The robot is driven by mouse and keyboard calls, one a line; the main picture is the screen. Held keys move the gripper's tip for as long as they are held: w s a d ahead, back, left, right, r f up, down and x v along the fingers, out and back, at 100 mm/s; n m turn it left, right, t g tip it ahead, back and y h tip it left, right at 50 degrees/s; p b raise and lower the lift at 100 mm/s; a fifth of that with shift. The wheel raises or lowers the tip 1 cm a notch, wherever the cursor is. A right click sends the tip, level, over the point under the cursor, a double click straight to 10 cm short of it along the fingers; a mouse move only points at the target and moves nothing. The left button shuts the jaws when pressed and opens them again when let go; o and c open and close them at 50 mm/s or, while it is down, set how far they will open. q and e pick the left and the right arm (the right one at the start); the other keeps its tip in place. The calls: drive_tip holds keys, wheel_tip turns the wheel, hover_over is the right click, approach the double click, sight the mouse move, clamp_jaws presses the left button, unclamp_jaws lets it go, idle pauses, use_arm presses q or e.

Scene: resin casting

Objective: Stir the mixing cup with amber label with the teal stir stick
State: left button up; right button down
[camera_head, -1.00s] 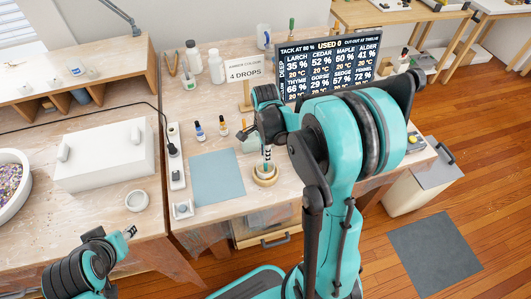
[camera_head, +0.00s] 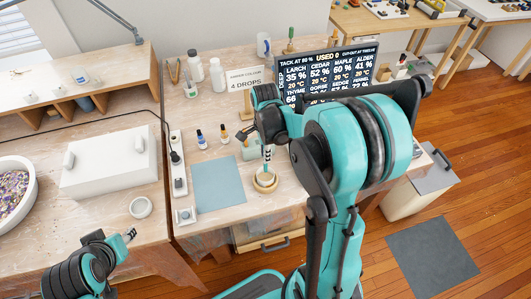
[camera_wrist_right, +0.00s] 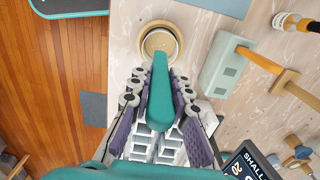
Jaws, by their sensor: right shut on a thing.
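My right gripper (camera_head: 267,153) is shut on the teal stir stick (camera_head: 265,168), above a small cup (camera_head: 265,179) in a round wooden holder near the bench's front edge. In the right wrist view the stick (camera_wrist_right: 160,90) runs from between the fingers (camera_wrist_right: 160,128) to the cup (camera_wrist_right: 160,42). Its far end overlaps the cup's near rim; I cannot tell how deep it reaches. No label shows on this cup. My left gripper (camera_head: 130,235) is low at the left, apart from the cup; its jaws are too small to read.
A blue-grey mat (camera_head: 219,183) lies left of the cup. A pale green block (camera_wrist_right: 223,65) stands close to it. Small bottles (camera_head: 201,139), a "4 drops" card (camera_head: 245,80) and a dark screen (camera_head: 325,68) stand behind. A power strip (camera_head: 178,165) runs along the left.

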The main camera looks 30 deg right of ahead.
drive_tip(key=shift+r, duration=0.1)
wheel_tip(320, 180, up, 4)
drive_tip(key=p, duration=0.3)
